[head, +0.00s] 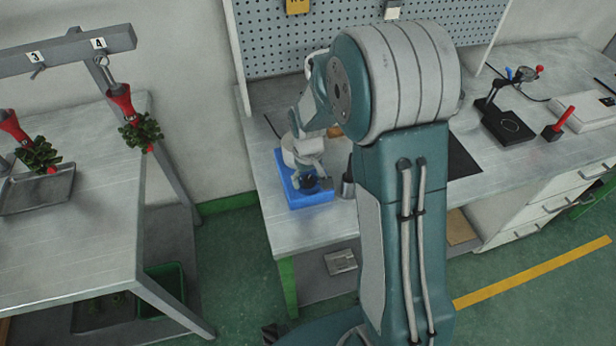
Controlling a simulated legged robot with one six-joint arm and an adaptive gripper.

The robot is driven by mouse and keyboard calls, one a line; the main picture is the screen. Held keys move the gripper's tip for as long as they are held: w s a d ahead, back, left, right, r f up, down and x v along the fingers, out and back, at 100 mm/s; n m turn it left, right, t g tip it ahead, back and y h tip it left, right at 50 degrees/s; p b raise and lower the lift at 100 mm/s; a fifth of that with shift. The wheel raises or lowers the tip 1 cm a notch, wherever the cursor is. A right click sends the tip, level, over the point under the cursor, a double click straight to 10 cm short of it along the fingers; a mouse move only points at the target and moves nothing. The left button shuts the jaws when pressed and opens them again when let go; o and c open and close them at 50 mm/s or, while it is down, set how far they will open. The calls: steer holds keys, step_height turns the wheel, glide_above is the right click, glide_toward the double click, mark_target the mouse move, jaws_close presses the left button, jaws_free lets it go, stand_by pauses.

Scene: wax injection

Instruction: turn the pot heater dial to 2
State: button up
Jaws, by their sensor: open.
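A blue box (318,199) stands at the front left corner of the workbench. It looks like the pot heater, but no dial or number marks can be made out on it. My gripper (309,181) points down over the blue box, its dark fingers close above or at its top. The fingers are open. I cannot tell whether they touch anything. My arm and gripper cover much of the box's back and top.
A dark metal cylinder (347,186) stands close to the box's right. A black stand (508,126) and a red-handled tool (558,124) are farther right on the bench. A table (75,235) with a tray (38,192) stands at left, with hanging red funnels (122,100) holding green trees. Green floor lies between.

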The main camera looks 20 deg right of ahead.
mark_target(308, 179)
jaws_close()
steer(key=shift+n, duration=0.3)
jaws_free()
steer(key=shift+r, duration=0.1)
step_height(308, 179, up, 12)
stand_by(0.6)
